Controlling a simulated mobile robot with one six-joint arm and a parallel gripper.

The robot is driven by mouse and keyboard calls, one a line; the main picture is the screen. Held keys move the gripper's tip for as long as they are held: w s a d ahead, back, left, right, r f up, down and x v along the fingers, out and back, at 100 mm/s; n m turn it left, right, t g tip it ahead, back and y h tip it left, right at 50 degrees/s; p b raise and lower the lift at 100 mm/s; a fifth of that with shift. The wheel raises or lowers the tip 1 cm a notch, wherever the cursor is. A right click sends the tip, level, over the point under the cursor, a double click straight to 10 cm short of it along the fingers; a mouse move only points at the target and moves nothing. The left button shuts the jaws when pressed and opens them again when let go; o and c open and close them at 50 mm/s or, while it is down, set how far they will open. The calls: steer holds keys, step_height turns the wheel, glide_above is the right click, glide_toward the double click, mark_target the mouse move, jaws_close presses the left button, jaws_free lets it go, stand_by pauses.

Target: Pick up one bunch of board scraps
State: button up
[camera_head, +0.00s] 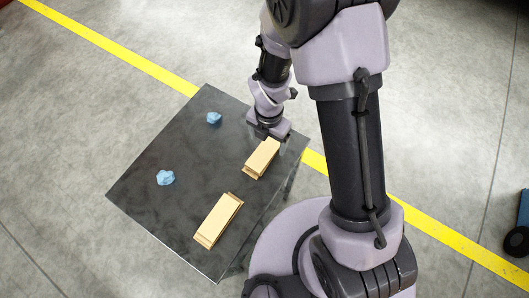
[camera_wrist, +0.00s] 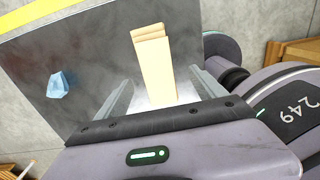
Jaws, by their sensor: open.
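Two bunches of tan board scraps lie on a dark square table. One bunch (camera_head: 262,158) is near its right edge, and the other bunch (camera_head: 218,220) is nearer the front. My gripper (camera_head: 269,134) is at the far end of the right-hand bunch; its fingers are hard to make out there. In the wrist view my gripper (camera_wrist: 163,80) is open, with a finger on either side of a tan bunch (camera_wrist: 155,62). The near end of that bunch is hidden behind the gripper body. I cannot tell whether the fingers touch it.
Two blue crumpled lumps lie on the table's left part: one lump (camera_head: 213,118) farther back, one lump (camera_head: 166,178) nearer. The bare table top (camera_head: 160,140) is clear around them. A yellow floor line (camera_head: 120,52) runs behind the table.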

mark_target(265, 151)
steer(key=f+b, duration=0.1)
steer(key=f, duration=0.2)
steer(key=a+f+b, duration=0.1)
steer(key=f, duration=0.1)
steer(key=shift+s+f+b, duration=0.1)
steer(key=shift+f+b, duration=0.25)
steer(key=shift+f, duration=0.05)
steer(key=shift+r, duration=0.2)
steer(key=shift+c, duration=0.7)
steer(key=c, duration=1.3)
